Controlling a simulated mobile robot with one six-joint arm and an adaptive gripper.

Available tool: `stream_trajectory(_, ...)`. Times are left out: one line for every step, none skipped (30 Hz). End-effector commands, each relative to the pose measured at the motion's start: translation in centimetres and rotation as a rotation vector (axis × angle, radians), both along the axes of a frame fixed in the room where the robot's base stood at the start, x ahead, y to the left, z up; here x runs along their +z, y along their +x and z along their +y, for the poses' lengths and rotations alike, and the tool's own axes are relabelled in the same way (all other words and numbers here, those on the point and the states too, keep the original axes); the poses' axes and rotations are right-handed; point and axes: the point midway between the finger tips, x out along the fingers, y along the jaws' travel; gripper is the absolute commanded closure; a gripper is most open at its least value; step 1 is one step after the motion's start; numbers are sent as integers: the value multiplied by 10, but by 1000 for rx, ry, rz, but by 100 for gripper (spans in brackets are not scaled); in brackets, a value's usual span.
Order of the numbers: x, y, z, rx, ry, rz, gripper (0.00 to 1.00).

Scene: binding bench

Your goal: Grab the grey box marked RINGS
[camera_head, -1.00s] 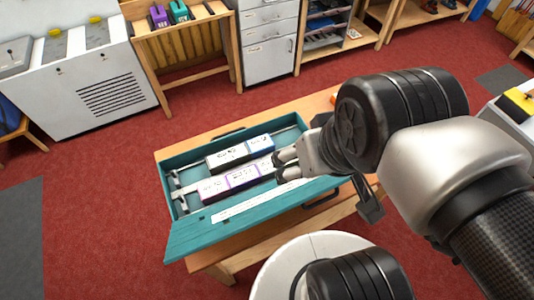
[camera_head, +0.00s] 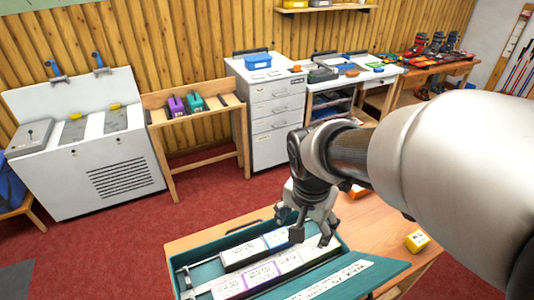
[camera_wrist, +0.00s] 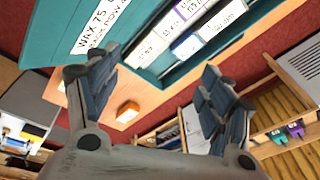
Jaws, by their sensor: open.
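A teal case (camera_head: 195,270) lies open on the wooden bench, with two rows of white-topped boxes inside. The back row has a black-edged box (camera_head: 243,254) and a blue-edged box (camera_head: 277,239). The front row has purple-edged boxes (camera_head: 262,275) and a paler, greyish box (camera_head: 288,262) at its right end. No label reads clearly as RINGS, so I cannot tell which box is the marked one. My gripper (camera_head: 305,228) is open and empty above the case's right end, partly covering it. The wrist view shows its spread fingers (camera_wrist: 160,68) with the boxes (camera_wrist: 171,28) beyond.
The case's lid (camera_head: 365,272) lies folded open towards the front. An orange item (camera_head: 359,192) and a yellow block (camera_head: 417,241) sit on the bench to the right. Grey cabinets and a wooden rack stand behind, across clear red floor.

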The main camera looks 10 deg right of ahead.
Motion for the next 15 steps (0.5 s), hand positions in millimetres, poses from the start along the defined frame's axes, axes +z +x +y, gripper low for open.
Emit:
stream_trajectory(-22,14,3,-69,4,29,26)
stream_trajectory(-32,21,5,-116,7,41,26)
stream_trajectory(-47,31,7,-177,10,51,26)
stream_trajectory(-58,37,8,-220,12,61,26)
stream_trajectory(-68,43,10,-259,12,68,26)
stream_trajectory(-82,49,12,-312,14,77,26)
stream_trajectory(-91,53,13,-347,14,83,26)
stream_trajectory(-100,57,14,-379,14,88,26)
stream_trajectory(-111,61,16,-417,14,92,26)
stream_trajectory(-118,64,16,-441,13,95,26)
stream_trajectory(-124,66,17,-462,14,99,26)
stream_trajectory(-130,68,18,-486,13,102,26)
stream_trajectory(-134,69,19,-499,13,102,26)
stream_trajectory(-137,70,19,-510,13,103,26)
stream_trajectory(-141,71,19,-520,13,104,26)
